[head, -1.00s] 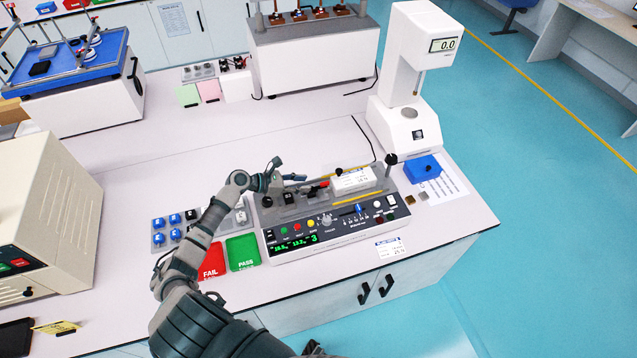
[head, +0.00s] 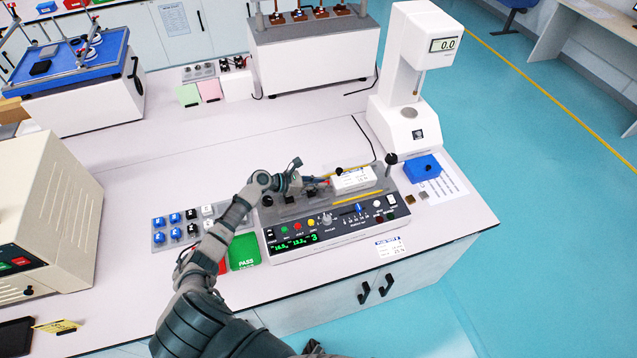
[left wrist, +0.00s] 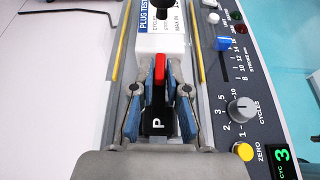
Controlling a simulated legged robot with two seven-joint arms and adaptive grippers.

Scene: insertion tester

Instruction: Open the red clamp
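The red clamp (left wrist: 159,69) shows in the left wrist view as a small red lever on a black block marked P, just in front of the white plug-test unit (left wrist: 162,35). My left gripper (left wrist: 160,92) is open, with one finger on each side of the black block and the red lever between or just beyond the fingertips. I cannot tell whether they touch it. In the head view my left gripper (head: 314,182) reaches low over the tester (head: 335,228) from the left and hides most of the clamp. My right gripper is not in view.
The tester's front panel holds knobs, coloured buttons and a green display. A green PASS mat (head: 243,252) and a tray of blue and white blocks (head: 176,226) lie to the left. A white gauge stand (head: 405,90) is behind right. A black-knobbed post (head: 391,160) rises at the tester's right end.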

